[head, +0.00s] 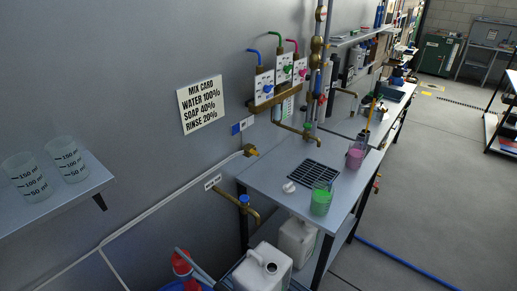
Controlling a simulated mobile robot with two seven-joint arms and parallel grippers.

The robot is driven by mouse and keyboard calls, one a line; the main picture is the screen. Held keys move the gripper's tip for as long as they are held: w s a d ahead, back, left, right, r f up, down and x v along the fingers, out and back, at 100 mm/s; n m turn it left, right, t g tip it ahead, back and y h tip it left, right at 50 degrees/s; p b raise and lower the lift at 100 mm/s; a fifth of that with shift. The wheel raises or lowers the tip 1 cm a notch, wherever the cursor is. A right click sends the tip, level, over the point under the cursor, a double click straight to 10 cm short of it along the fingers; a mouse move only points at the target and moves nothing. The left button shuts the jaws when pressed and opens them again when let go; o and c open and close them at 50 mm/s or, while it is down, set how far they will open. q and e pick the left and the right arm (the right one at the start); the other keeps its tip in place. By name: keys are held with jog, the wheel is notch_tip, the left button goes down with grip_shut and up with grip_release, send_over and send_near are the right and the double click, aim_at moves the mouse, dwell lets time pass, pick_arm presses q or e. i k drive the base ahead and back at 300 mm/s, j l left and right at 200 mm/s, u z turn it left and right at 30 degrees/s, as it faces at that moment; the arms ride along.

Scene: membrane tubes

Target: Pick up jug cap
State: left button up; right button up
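A small white round piece (289,187), which looks like the jug cap, lies on the grey table (265,173), left of the dark drain grate (312,174). A white jug (262,270) stands low in front of the table, its top opening showing without a cap. A second white jug (297,240) stands under the table, partly hidden by the table edge. Neither of my grippers is in view.
A beaker of green liquid (321,201) stands close right of the white piece, and a pink one (355,156) farther back. Brass taps (249,206) stick out from the wall. Two empty beakers (68,160) stand on the left shelf. A blue hose (405,264) crosses the floor.

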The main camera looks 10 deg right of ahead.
aim_at(289, 188)
jog(key=i+l+u, duration=0.35)
jog(key=i+l, duration=0.15)
jog(key=i+l+u, duration=0.15)
jog(key=l, duration=0.3)
jog(key=i+l+u, duration=0.35)
jog(key=l, duration=0.4)
jog(key=i+l+u, duration=0.15)
jog(key=l, duration=0.25)
jog(key=i+l+u, duration=0.15)
jog(key=l, duration=0.3)
jog(key=i, duration=0.05)
